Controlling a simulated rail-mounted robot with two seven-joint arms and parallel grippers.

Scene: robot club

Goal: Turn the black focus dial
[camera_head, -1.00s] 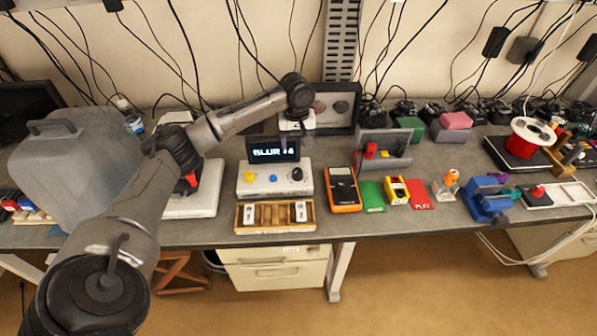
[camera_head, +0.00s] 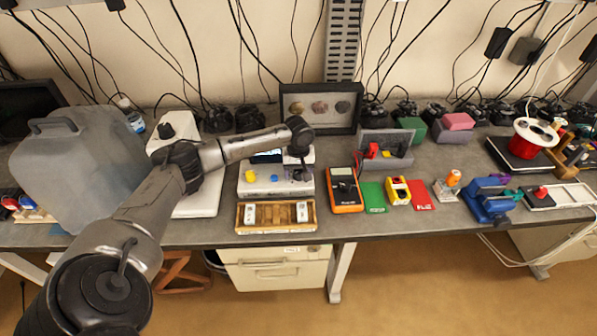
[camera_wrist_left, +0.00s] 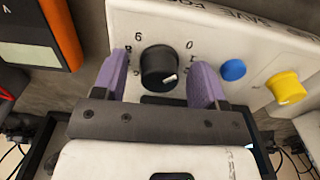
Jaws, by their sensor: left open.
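The black focus dial (camera_wrist_left: 158,68) sits on a white control box in the left wrist view, with a white pointer mark and printed numbers around it. My left gripper (camera_wrist_left: 161,79) is open, its two purple fingers on either side of the dial with a visible gap to each. In the head view my left gripper (camera_head: 298,168) hangs over the right end of the white box (camera_head: 255,189) and largely hides the dial. The box's display (camera_head: 266,157) is mostly hidden by my arm. My right gripper is not in view.
A blue button (camera_wrist_left: 233,70) and a yellow knob (camera_wrist_left: 286,88) are beside the dial on the box. A wooden tray (camera_head: 275,217) lies in front of it, an orange multimeter (camera_head: 345,190) to its right. A framed case (camera_head: 320,107) stands behind.

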